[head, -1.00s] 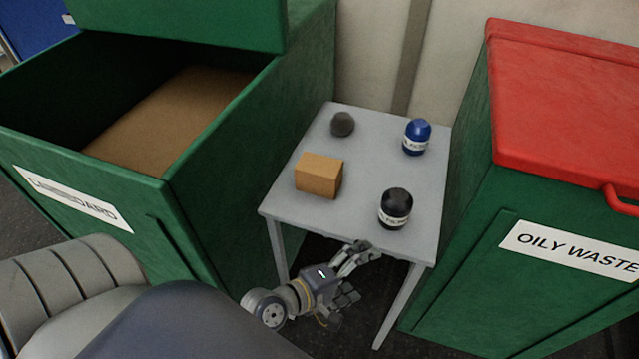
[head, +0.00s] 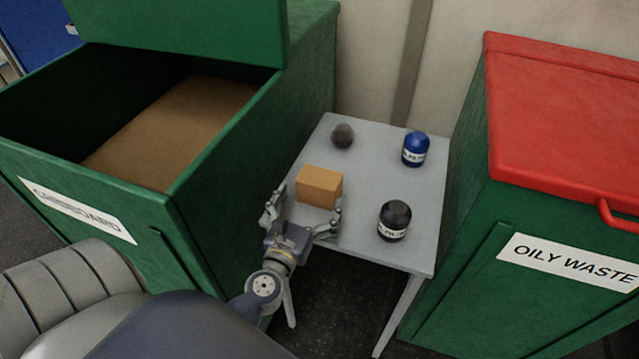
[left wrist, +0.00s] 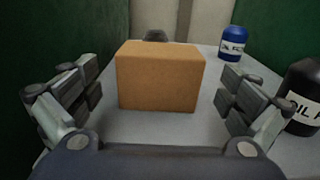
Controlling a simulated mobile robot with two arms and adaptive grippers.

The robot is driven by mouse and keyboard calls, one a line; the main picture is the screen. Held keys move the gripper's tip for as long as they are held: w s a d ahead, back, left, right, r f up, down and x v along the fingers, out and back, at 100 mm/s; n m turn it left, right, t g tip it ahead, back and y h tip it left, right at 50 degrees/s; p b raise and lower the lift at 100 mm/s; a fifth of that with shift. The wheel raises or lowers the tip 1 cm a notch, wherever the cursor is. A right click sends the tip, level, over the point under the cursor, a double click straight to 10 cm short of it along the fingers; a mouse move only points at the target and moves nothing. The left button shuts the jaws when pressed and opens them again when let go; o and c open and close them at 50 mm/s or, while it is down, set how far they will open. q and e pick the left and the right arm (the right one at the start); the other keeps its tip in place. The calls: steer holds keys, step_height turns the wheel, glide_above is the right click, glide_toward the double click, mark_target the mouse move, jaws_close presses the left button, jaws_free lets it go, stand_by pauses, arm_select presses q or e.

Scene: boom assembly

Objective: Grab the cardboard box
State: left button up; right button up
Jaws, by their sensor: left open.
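A small brown cardboard box (head: 319,187) sits on the grey table (head: 370,222), near its left side. My left gripper (head: 304,210) is open at the table's near left edge, with its fingers pointing at the box's front. In the left wrist view the box (left wrist: 160,78) is centred between the two spread fingers (left wrist: 158,104). A gap shows on each side, and neither finger appears to touch it. My right gripper is not in view.
A black oil container (head: 394,221) stands to the right of the box, near the right finger. A blue container (head: 415,149) and a dark round object (head: 343,136) stand farther back. An open green cardboard bin (head: 190,215) is left; a red-lidded oily waste bin (head: 560,120) is right.

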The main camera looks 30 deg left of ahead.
mark_target(324, 170)
arm_select(q)
steer(key=shift+w+a, duration=0.1)
steer(key=shift+w, duration=0.25)
steer(key=p+x, duration=0.1)
steer(key=x, duration=0.1)
steer(key=r+p+x, duration=0.1)
steer(key=x, duration=0.1)
steer(key=shift+w, duration=0.25)
steer(key=shift+w+a+f, duration=0.1)
steer(key=shift+w, duration=0.25)
steer(key=c, duration=0.8)
